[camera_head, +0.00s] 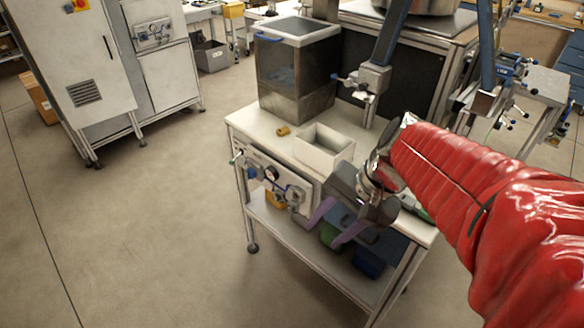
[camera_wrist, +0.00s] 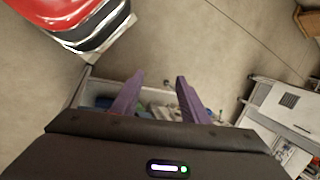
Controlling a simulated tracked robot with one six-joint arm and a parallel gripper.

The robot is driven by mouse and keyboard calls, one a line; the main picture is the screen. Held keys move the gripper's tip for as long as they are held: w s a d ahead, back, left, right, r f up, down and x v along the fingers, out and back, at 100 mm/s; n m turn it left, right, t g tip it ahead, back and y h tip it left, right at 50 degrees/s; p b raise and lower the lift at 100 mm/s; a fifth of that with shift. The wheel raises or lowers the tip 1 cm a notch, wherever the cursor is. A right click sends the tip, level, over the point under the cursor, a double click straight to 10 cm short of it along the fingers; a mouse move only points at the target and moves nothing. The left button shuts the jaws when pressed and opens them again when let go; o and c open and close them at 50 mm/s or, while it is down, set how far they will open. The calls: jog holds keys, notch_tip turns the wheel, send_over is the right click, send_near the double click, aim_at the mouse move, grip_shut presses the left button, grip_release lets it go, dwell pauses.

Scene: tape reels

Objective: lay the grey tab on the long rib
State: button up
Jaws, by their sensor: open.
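My gripper (camera_head: 322,236) is at the front side of the white workbench, with its two purple fingers spread apart and nothing between them. In the wrist view, the open fingers (camera_wrist: 159,80) point away from the camera, over the bench's lower part. I cannot make out the grey tab or the long rib in either view. They may be hidden behind my gripper and arm or too small to tell.
The workbench (camera_head: 255,125) carries a white open box (camera_head: 323,150), a small yellow piece (camera_head: 283,130) and a clear-walled cabinet (camera_head: 298,70). Blue bins (camera_head: 369,262) sit on its lower shelf. A grey cabinet (camera_head: 80,55) stands back left. The floor (camera_head: 130,230) at left is clear.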

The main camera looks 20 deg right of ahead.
jog(key=s+a+r+n+t+h, duration=0.3)
jog(key=r+n+h, duration=0.1)
jog(key=n, duration=0.5)
jog(key=shift+r+n, duration=0.3)
jog(key=shift+r, duration=0.15)
